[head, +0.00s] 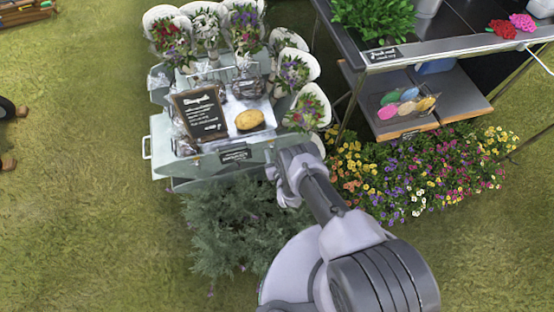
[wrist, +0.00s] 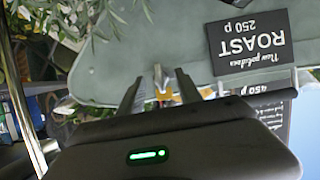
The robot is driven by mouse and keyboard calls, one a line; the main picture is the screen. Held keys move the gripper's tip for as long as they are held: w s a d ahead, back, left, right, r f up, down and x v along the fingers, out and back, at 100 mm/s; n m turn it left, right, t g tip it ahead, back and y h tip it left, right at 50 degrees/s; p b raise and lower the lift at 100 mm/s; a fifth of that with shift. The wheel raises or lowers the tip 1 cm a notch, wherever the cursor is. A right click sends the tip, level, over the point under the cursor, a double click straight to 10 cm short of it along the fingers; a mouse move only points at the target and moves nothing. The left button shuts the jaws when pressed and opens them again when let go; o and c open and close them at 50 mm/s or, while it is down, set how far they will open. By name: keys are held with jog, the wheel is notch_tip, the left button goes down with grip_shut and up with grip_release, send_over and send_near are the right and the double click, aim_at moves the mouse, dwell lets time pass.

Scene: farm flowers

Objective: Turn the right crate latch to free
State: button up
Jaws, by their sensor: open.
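The pale green crate (head: 210,168) is on the flower cart, with a small dark label on its front. In the wrist view, which is upside down, its green panel (wrist: 150,50) fills the upper middle. A small silvery metal piece (wrist: 158,76), which looks like the latch, shows between the two dark fingers of my gripper (wrist: 157,84). The fingers are open, one on each side of it; I cannot tell if they touch it. In the head view my arm's end is at the crate's front right corner and hides the latch.
A black "ROAST 250 p" sign (wrist: 250,40) hangs on the panel close to my gripper. Bouquets (head: 295,72) and a chalkboard (head: 200,112) stand on the cart. A metal-legged table (head: 455,48) is at right, flowers (head: 420,175) beneath. Open grass (head: 70,230) lies left.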

jog(key=p+v, duration=0.4)
jog(key=v, duration=1.2)
jog(key=shift+s+r, duration=0.2)
jog(key=shift+s, duration=0.1)
